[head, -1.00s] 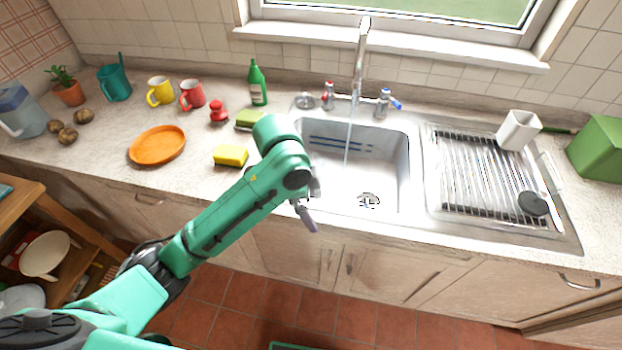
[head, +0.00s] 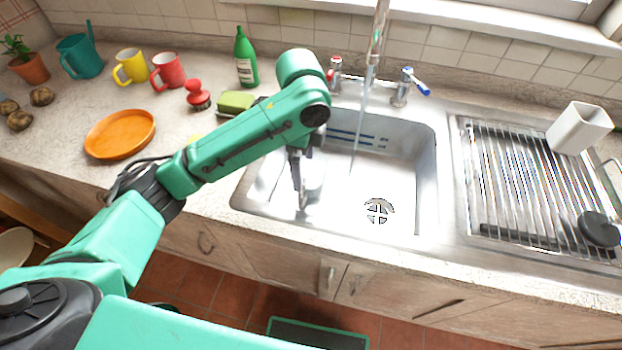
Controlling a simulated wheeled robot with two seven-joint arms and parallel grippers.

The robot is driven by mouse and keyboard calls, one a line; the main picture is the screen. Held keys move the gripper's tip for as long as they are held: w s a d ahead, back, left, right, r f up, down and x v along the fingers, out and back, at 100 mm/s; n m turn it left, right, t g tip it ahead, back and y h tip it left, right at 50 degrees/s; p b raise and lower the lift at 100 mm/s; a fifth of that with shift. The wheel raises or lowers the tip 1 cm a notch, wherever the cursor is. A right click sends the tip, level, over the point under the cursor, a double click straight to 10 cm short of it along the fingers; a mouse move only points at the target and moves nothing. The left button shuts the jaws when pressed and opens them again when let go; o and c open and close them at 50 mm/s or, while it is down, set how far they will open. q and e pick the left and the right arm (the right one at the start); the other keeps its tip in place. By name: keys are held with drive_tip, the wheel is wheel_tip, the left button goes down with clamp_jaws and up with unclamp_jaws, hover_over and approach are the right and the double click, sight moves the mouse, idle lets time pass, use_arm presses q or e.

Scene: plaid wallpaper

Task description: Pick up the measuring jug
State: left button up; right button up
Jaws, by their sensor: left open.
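A pale, partly see-through shape (head: 315,178) shows in the left part of the sink, beside my left gripper. It may be the measuring jug, but my arm and the glare hide too much to be sure. My left gripper (head: 301,192) points down over the left side of the sink (head: 425,185), below the green wrist, and is open. I cannot tell whether its fingers touch the pale shape. My right gripper is not in view.
Water runs from the tap (head: 376,50) into the sink. An orange plate (head: 120,134), a green bottle (head: 245,58), a red mug (head: 168,71) and a yellow mug (head: 131,67) stand left. A white container (head: 580,128) stands on the drainer (head: 520,185) at right.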

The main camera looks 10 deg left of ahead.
sight(308, 181)
use_arm(q)
drive_tip(key=f, duration=0.9)
drive_tip(key=f+p, duration=0.1)
drive_tip(key=f, duration=0.4)
drive_tip(key=shift+a, duration=0.25)
clamp_jaws()
